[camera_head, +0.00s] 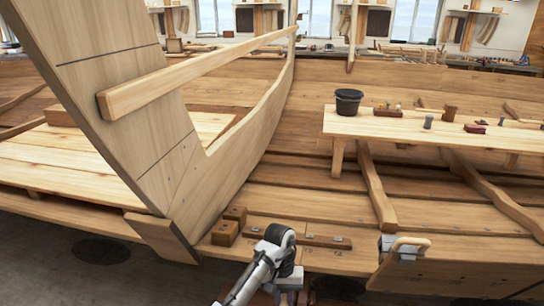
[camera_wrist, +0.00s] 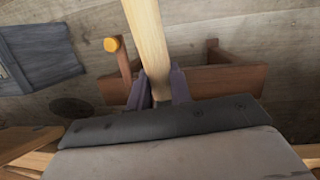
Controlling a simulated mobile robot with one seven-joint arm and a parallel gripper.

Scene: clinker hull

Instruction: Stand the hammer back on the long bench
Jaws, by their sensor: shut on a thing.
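In the wrist view my gripper (camera_wrist: 158,90) is shut on the hammer (camera_wrist: 150,45). Its pale wooden handle runs from between the jaws to the top edge of the picture. A small dark patch shows at the handle's lower end; I cannot tell whether it is the hammer's head. In the head view my arm comes in at the bottom middle and its end is low, cut by the bottom edge; the jaws and the hammer do not show clearly there. The long bench (camera_head: 450,130) stands at the right, well above and apart from my gripper.
On the bench are a dark bucket (camera_head: 348,102) at its left end and several small tools. A brown wooden toolbox (camera_wrist: 225,80) lies below my gripper. The pale hull frame (camera_head: 215,165) rises at the left, and hull planks fill the space between.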

